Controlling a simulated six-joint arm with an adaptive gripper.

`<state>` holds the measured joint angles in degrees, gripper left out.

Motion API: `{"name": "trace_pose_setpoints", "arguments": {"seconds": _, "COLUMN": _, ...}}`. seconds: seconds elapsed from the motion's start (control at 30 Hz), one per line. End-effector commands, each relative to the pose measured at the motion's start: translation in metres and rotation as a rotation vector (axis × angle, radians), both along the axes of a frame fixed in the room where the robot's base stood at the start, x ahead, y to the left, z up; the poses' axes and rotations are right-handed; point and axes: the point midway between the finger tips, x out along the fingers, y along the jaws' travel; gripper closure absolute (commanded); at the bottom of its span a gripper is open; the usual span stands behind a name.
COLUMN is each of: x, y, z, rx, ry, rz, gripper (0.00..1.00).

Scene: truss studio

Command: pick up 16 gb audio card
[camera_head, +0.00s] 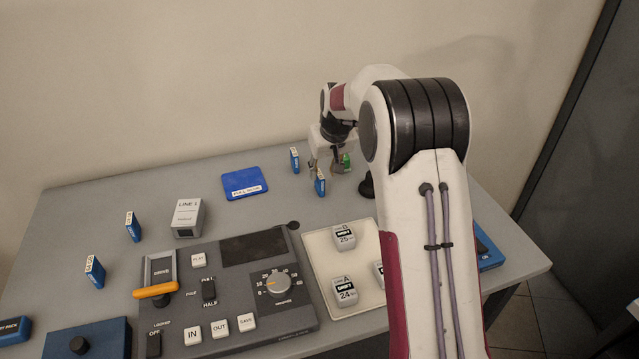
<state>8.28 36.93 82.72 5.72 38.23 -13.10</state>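Several small blue cards with white labels stand upright on the grey table. One card (320,184) is just below and in front of my gripper, and another card (294,159) stands a little to its left. Two more stand at the left, one card (133,228) farther back and one card (95,271) nearer. The labels are too small for me to tell which is the 16 GB one. My gripper (327,171) points down at the back of the table, its fingers apart. A small green piece (346,161) shows beside the fingers, partly hidden.
A grey control panel (235,325) with an orange-handled slider fills the front middle. A cream tray (318,250) with labelled blocks lies to its right, partly hidden by my arm. A LINE 1 box (187,218) and a blue flat case (242,178) stand behind the panel.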

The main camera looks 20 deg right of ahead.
Motion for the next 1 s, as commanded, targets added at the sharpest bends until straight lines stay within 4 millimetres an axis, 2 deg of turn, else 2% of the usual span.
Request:
{"name": "trace_pose_setpoints", "arguments": {"seconds": 0.2, "x": 0.006, "y": 0.0, "z": -0.015, "rx": 0.0, "ry": 0.001, "rz": 0.0, "gripper": 0.69}}
{"name": "trace_pose_setpoints", "arguments": {"seconds": 0.67, "x": 0.008, "y": 0.0, "z": -0.019, "rx": 0.0, "ry": 0.001, "rz": 0.0, "gripper": 0.69}}
{"name": "trace_pose_setpoints", "arguments": {"seconds": 1.0, "x": 0.019, "y": 0.001, "z": -0.044, "rx": 0.0, "ry": 0.002, "rz": 0.0, "gripper": 0.69}}
